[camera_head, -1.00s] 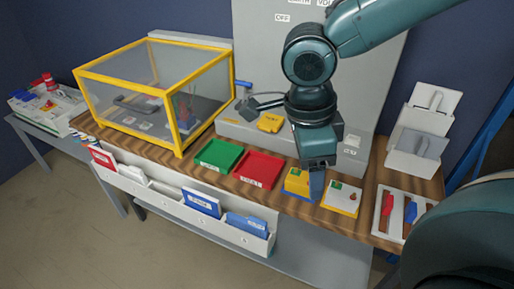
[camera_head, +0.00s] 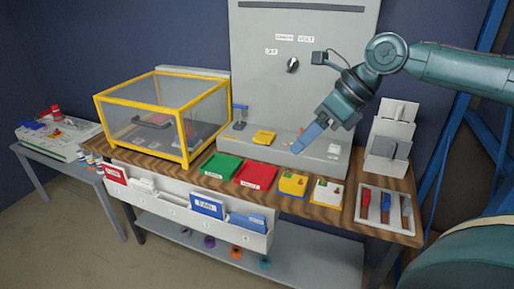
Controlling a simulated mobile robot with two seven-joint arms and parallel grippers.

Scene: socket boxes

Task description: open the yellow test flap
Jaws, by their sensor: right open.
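The yellow test flap (camera_head: 263,137) lies on the low grey ledge in front of the tall grey panel (camera_head: 290,80), left of the middle. It looks flat, and I cannot tell whether it is lifted at all. My right gripper (camera_head: 306,140) reaches in from the right, its bluish fingers pointing down and left. It is open, to the right of the flap and apart from it, above the ledge. No held thing shows in it. My left gripper is out of view.
A yellow-framed clear case (camera_head: 186,132) stands to the left. Green (camera_head: 221,165) and red (camera_head: 256,174) trays, a yellow box (camera_head: 293,184) and a white-topped box (camera_head: 327,191) line the wooden bench front. A tray of tools (camera_head: 366,218) sits at right.

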